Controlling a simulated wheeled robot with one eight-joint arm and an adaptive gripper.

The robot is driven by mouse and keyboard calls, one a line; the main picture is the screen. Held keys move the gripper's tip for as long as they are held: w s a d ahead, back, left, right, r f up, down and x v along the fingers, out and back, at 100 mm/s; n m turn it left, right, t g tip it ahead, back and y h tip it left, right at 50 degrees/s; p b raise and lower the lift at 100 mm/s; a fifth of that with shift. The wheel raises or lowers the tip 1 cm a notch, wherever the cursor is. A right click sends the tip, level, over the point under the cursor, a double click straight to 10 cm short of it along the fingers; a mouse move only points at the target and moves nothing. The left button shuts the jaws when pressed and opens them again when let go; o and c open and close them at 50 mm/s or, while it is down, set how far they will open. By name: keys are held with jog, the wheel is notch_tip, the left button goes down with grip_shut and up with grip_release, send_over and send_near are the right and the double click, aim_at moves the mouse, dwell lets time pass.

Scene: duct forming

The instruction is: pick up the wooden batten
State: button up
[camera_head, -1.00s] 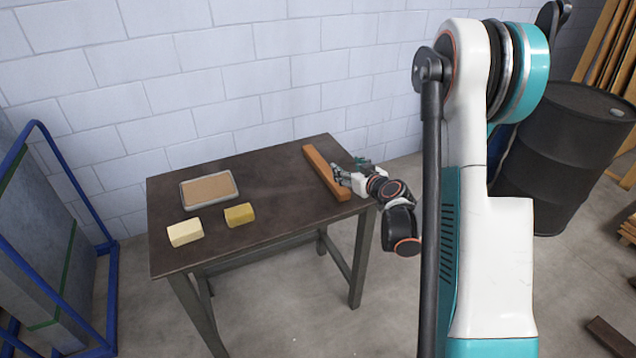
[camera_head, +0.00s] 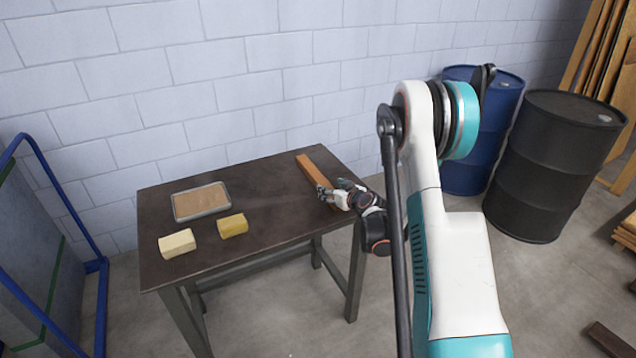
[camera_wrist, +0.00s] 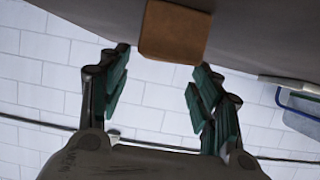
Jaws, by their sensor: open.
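The wooden batten (camera_head: 311,168) is a reddish-brown bar lying near the right end of the dark table (camera_head: 262,215). In the head view its near part is hidden behind my gripper (camera_head: 326,192). In the wrist view the batten's squared end (camera_wrist: 173,32) shows at the top, against the dark table surface. My gripper's teal-padded fingers (camera_wrist: 160,60) are spread apart there, with nothing held between them. The batten's end lies just beyond the fingertips, a little right of the middle of the gap. I cannot tell whether the fingers touch it.
A tray (camera_head: 201,201) with a tan filling, a cream block (camera_head: 178,243) and a yellow block (camera_head: 232,225) sit on the table's left half. A block wall (camera_head: 235,85) stands behind. A blue frame (camera_head: 99,290) is at left; blue (camera_head: 470,150) and black (camera_head: 545,170) drums are at right.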

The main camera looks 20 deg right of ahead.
aim_at(326, 185)
jog(key=b+x, duration=0.1)
jog(key=x, duration=0.3)
jog(key=shift+w+d+f, duration=0.15)
jog(key=shift+w+f, duration=0.05)
jog(key=shift+w, duration=0.05)
jog(key=c, duration=1.3)
jog(key=shift+r, duration=0.15)
